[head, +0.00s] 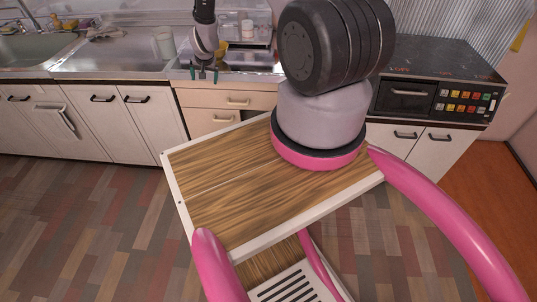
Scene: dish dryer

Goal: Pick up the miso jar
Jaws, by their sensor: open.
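My gripper (204,74) is small in the head view, at the front edge of the counter. It points down, with its two teal-tipped fingers apart and nothing visible between them. I cannot tell for sure which thing is the miso jar. Small pale containers (247,29) stand in the clear-covered dish dryer area behind and right of the gripper. A small yellow item (220,48) sits just behind the gripper, partly hidden by it. Labels are too small to read.
A pale cup (165,43) stands on the steel counter (115,60) left of my gripper. A crumpled cloth (104,33) lies farther left, by the sink (32,48). A black-topped stove (440,62) is at right. Cabinets (150,123) run below; the floor (80,220) in front is clear.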

